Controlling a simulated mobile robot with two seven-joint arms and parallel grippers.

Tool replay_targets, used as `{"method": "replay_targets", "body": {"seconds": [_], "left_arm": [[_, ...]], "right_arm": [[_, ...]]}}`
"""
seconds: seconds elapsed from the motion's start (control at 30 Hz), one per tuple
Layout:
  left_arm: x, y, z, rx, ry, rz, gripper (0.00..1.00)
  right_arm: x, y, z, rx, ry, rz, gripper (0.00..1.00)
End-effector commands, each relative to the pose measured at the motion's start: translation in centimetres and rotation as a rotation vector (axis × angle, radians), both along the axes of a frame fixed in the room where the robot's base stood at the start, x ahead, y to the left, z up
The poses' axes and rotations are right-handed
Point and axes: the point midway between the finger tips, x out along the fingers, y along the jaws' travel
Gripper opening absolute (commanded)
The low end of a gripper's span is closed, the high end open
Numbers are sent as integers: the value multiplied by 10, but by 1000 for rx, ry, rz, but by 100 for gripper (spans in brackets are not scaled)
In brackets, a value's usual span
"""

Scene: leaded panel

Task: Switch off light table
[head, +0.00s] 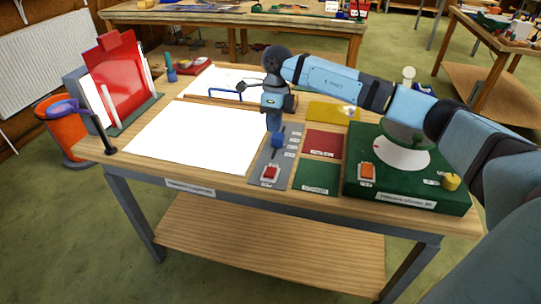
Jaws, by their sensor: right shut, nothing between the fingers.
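The light table (195,135) is a flat panel on the workbench, glowing bright white. A grey control strip (262,158) runs along its right side. A red rocker switch (270,173) in a pale frame sits at the strip's near end, and a blue knob or lever (278,140) stands farther up it. My right gripper (274,126) points down over the far part of the strip, shut and empty, close to the blue part; I cannot tell if they touch. It is apart from the red switch. My left gripper is not in view.
A green base (408,190) with an orange-red switch and a yellow knob stands to the right. Red (323,144) and green (317,177) squares lie between.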

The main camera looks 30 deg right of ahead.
Motion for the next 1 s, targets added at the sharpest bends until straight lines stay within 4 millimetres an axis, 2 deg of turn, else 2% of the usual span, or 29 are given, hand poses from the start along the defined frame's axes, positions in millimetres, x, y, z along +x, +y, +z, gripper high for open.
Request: {"method": "replay_targets", "body": {"seconds": [0.17,0.6,0.8,1.0], "left_arm": [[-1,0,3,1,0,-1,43],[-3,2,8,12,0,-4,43],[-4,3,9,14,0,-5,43],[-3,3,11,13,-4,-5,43]], "right_arm": [[-4,4,-23,0,4,1,0],[-14,17,-110,0,3,-1,0],[-17,19,-130,0,2,-1,0],[-17,20,-135,-1,1,0,0]]}}
